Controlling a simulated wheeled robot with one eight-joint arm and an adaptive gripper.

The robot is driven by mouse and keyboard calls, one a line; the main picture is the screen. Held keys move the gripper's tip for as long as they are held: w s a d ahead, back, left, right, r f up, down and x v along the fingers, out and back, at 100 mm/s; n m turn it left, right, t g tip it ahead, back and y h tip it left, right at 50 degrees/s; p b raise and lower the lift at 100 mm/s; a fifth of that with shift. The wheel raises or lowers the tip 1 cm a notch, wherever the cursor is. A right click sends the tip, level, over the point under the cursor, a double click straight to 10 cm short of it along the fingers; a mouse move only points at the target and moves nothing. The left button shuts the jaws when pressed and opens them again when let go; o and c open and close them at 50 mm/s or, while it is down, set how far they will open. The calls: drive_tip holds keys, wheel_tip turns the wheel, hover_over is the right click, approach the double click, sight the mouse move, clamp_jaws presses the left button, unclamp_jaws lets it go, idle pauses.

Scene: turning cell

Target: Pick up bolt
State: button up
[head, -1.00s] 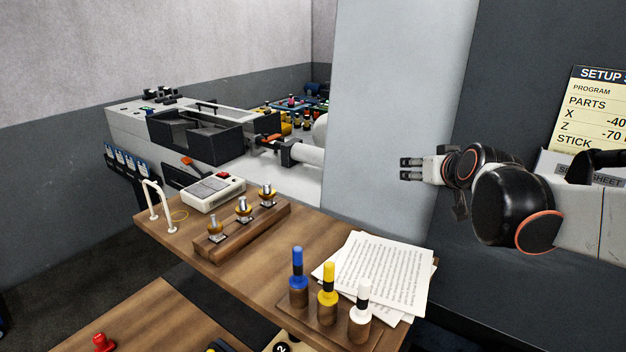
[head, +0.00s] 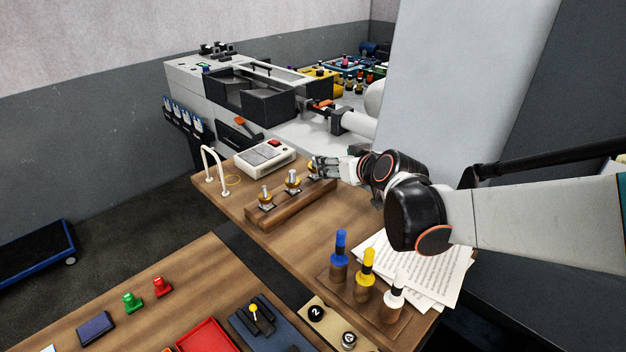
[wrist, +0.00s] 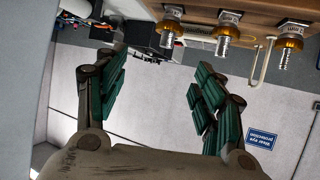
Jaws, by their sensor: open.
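Three silver threaded, bolt-like pieces with gold collars stand in a row on a wooden block (head: 292,207): a left one (head: 265,194), a middle one (head: 292,181) and a far one beside my gripper. I cannot tell which is the bolt. My gripper (head: 326,168) is open, close to the far piece and partly covering it; contact is unclear. In the wrist view, my gripper (wrist: 158,85) has its green-padded fingers wide apart with nothing between them. The pieces hang upside down at that view's top: one (wrist: 171,30), another (wrist: 227,35) and a third (wrist: 288,42).
A white control box (head: 264,156) and a white wire stand (head: 213,170) are near the block. Blue, yellow and white-capped bottles (head: 366,269) and papers (head: 435,268) lie toward the front. Bare table (head: 290,235) lies in front of the block.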

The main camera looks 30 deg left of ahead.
sight(316, 172)
drive_tip(key=x, duration=1.2)
drive_tip(key=shift+s+a+f, duration=0.15)
drive_tip(key=shift+a+f, duration=0.1)
drive_tip(key=shift+a, duration=0.3)
